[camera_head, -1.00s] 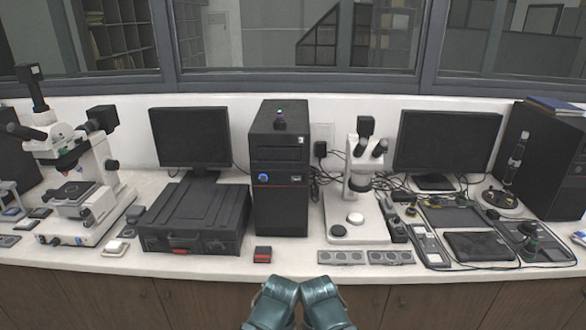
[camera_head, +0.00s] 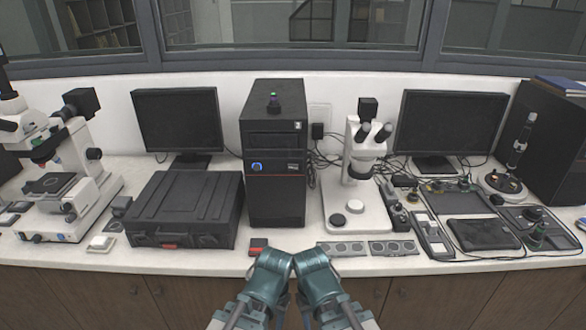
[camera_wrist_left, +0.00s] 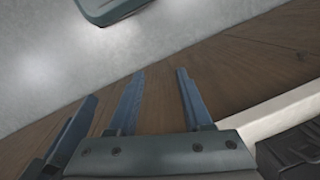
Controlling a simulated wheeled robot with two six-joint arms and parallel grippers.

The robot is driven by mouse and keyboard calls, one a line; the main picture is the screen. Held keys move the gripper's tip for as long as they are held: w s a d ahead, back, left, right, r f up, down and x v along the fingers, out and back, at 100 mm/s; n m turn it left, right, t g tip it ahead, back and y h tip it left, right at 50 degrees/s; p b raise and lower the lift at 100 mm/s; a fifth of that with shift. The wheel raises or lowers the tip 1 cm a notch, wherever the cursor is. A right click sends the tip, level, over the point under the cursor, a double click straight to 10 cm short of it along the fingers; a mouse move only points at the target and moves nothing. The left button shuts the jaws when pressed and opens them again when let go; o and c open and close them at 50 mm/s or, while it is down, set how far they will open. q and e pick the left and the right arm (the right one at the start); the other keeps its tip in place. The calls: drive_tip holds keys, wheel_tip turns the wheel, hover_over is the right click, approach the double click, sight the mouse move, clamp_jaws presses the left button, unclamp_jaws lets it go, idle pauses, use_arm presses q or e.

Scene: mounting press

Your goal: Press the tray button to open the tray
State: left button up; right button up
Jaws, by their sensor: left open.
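A black tower unit (camera_head: 277,190) stands in the middle of the bench. Its front has a dark drawer-like panel (camera_head: 273,140) and a round blue-lit button (camera_head: 257,167) below it on the left. I cannot tell which one is the tray button, and no tray sticks out. My left gripper (camera_wrist_left: 161,72) is open and empty in the left wrist view, in front of the wooden cabinet. Other blue fingers at that view's left edge may be my right gripper. In the head view only my arm links show, below the bench's front edge.
A black case (camera_head: 186,208) lies left of the tower and a small red-black box (camera_head: 258,246) lies in front. A white microscope (camera_head: 358,208) stands close on the right. Monitors (camera_head: 178,122) stand behind. Free bench top is narrow along the front edge.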

use_arm(q)
clamp_jaws()
idle(1.6)
